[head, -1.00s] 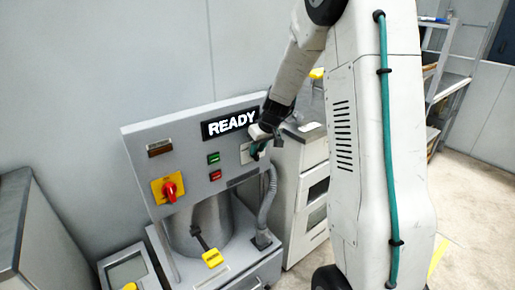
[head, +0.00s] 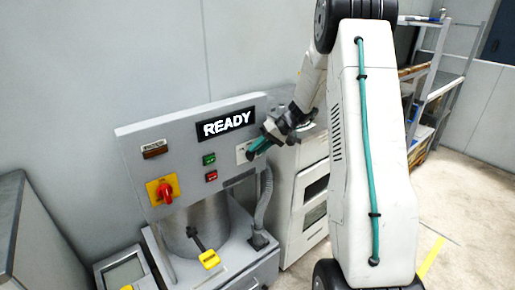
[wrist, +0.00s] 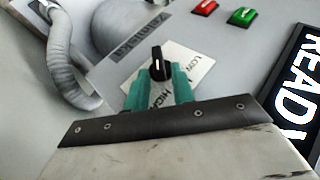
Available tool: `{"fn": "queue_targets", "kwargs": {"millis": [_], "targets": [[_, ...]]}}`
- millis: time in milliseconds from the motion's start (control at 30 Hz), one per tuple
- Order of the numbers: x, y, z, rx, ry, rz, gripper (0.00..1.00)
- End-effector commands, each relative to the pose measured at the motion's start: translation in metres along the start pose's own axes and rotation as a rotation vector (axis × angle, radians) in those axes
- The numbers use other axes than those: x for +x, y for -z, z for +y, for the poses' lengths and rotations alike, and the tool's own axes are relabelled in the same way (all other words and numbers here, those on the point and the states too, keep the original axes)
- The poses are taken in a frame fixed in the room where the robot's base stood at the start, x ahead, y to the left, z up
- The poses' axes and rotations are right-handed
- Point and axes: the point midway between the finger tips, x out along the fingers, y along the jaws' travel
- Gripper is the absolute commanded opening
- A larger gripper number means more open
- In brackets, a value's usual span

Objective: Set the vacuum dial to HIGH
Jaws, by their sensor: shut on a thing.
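The vacuum dial (wrist: 158,65) is a black knob with a white pointer line, on a white plate (wrist: 190,58) marked LOW and HIGH, in the wrist view. The green fingertips of my gripper (wrist: 160,86) are at the knob's two sides, shut on it. In the head view, my gripper (head: 258,147) reaches the right part of the grey panel (head: 135,180) and hides the knob; a bit of the white plate (head: 241,152) shows beside it. The pointer line runs along the knob's length, but I cannot tell which mark it points to.
The panel also has a READY display (head: 226,124), a green button (head: 208,159), a red button (head: 211,176) and a red switch on yellow (head: 165,192). A grey hose (head: 265,200) hangs below the dial. A white cabinet (head: 300,185) stands to the right.

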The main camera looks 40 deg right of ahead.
Motion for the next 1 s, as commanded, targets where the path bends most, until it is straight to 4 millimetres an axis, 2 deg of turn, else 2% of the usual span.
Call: {"fn": "queue_targets", "kwargs": {"millis": [667,700,733,1000], "targets": [[0.0055,-0.0053,0.0028,0.029,0.064,-0.014,0.02],[0.0055,-0.0053,0.0028,0.029,0.064,-0.014,0.3],[0.0054,-0.0051,0.0027,0.029,0.064,-0.014,0.34],[0.0005,-0.0026,0.0036,0.028,0.061,-0.005,0.34]]}}
